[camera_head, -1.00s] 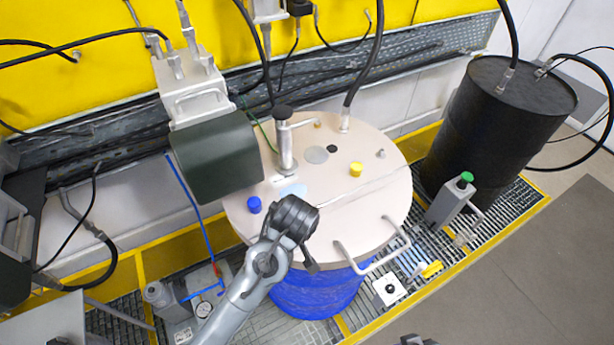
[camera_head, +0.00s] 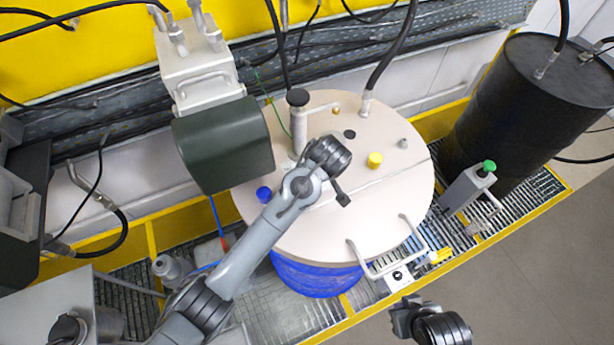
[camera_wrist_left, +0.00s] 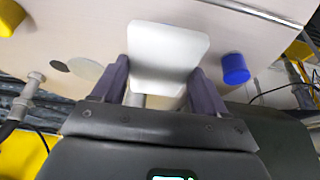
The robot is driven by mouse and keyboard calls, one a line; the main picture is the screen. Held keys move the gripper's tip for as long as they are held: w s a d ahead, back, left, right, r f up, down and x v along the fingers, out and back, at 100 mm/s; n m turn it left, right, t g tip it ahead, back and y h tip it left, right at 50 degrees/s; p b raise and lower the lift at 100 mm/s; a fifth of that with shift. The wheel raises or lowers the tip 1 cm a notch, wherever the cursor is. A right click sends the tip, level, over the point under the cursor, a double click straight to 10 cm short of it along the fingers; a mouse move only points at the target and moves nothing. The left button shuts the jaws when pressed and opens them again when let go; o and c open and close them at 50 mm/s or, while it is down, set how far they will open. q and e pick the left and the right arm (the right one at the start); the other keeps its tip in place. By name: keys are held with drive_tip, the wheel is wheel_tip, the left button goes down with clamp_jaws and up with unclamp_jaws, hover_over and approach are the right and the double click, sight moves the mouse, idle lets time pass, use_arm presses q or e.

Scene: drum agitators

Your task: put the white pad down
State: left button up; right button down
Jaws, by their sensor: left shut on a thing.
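The white pad (camera_wrist_left: 168,48) shows in the left wrist view, held between the two dark fingers of my left gripper (camera_wrist_left: 160,70). Its far end points over the beige drum lid (camera_wrist_left: 95,22). I cannot tell whether it touches the lid. In the head view my left arm reaches over the lid (camera_head: 300,235) of the blue drum (camera_head: 312,277). Its wrist hides the fingers and most of the pad there. The dark end of my right arm shows at the bottom edge, off the lid; its fingers are unclear.
The lid carries a blue cap (camera_head: 264,194), a yellow cap (camera_head: 375,160) and an upright metal post (camera_head: 299,125). A dark green motor housing (camera_head: 222,145) overhangs its left side. A bent handle (camera_head: 380,268) is at the front right. A black drum (camera_head: 510,110) stands to the right.

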use_arm(q)
drive_tip(key=shift+w+a+f, duration=0.3)
drive_tip(key=shift+w+f, duration=0.15)
drive_tip(key=shift+w, duration=0.15)
drive_tip(key=shift+w+a+f, duration=0.3)
drive_tip(key=shift+w+f, duration=0.1)
drive_tip(key=shift+w, duration=0.15)
wheel_tip(320, 180, down, 3)
drive_tip(key=shift+r+p, duration=0.1)
drive_tip(key=shift+p, duration=0.6)
drive_tip(key=shift+f, duration=0.6)
drive_tip(key=shift+f, duration=0.1)
drive_tip(key=o, duration=1.1)
drive_tip(key=b+v, duration=0.1)
drive_tip(key=v, duration=1.1)
drive_tip(key=shift+b, duration=0.4)
